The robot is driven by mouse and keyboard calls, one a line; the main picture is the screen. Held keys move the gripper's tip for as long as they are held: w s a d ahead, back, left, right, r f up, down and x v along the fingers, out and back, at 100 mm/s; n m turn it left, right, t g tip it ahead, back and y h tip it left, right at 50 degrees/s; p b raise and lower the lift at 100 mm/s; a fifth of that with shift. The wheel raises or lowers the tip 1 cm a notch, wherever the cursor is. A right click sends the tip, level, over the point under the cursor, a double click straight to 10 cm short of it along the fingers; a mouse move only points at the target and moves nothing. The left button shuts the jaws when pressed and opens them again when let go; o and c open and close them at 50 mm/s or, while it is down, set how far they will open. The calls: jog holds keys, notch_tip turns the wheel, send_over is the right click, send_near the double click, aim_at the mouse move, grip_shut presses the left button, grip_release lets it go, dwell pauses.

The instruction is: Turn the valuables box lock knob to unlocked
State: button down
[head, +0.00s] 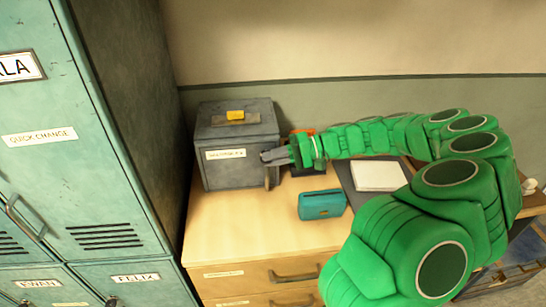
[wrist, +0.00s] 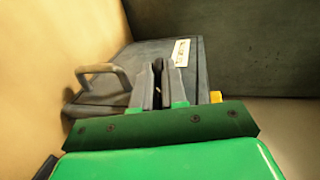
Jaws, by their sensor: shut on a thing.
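The valuables box (head: 228,172) is a dark grey metal box with a white label, standing at the back left of the wooden desk. It also fills the middle of the wrist view (wrist: 120,54), turned on its side, with its handle (wrist: 103,75) at left. My gripper (head: 264,157) reaches in from the right, its grey fingers at the box's front, right of the label. In the wrist view my gripper's fingers (wrist: 159,70) are close together against the front face. They are shut on what appears to be the lock knob, which they hide. Its setting cannot be read.
A yellow object (head: 235,115) lies on the box lid. A teal case (head: 322,204) lies on the desk right of the box, and a white pad (head: 378,176) farther right. Teal lockers (head: 85,150) stand close at left. The desk front is clear.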

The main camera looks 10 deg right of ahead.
jog(key=shift+a+f+y, duration=0.15)
jog(key=shift+y, duration=0.45)
jog(key=c, duration=1.2)
grip_release()
jog(key=d, duration=0.8)
jog(key=shift+r, duration=0.35)
jog(key=shift+a+r, duration=0.1)
jog(key=shift+a, duration=0.05)
